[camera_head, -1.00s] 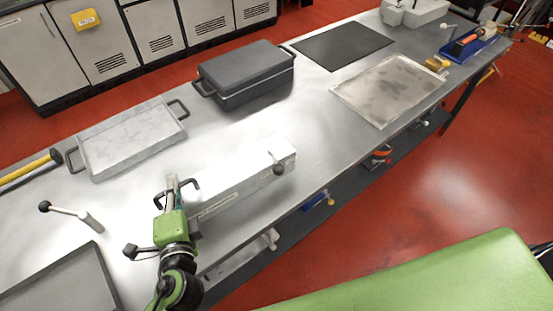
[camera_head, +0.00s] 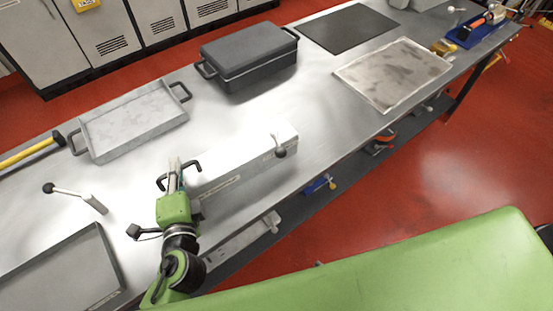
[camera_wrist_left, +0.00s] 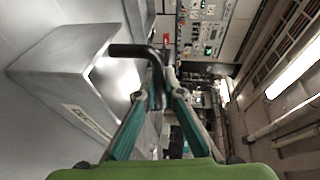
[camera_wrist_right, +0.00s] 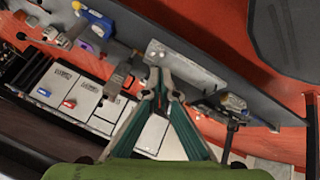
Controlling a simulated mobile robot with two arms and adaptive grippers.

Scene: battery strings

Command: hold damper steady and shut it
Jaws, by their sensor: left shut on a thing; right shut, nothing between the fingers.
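The damper (camera_head: 235,165) is a long pale metal box on the steel workbench. A black bent handle shows at its left end, and a short lever with a black knob (camera_head: 280,153) is at its right end. My left gripper (camera_head: 174,168) is shut on the black handle (camera_wrist_left: 125,50), seen close in the left wrist view beside the box. The fingers partly hide the grip. My right gripper (camera_wrist_right: 160,78) is shut and empty in the right wrist view, away from the damper and outside the head view.
The bench holds a pale tray (camera_head: 150,135), a dark lidded case (camera_head: 247,60), a black mat (camera_head: 345,28) and a stained metal sheet (camera_head: 390,72). A loose lever (camera_head: 70,192) and a grey tray (camera_head: 65,280) lie near my left arm. A lower shelf (camera_head: 300,210) holds tools.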

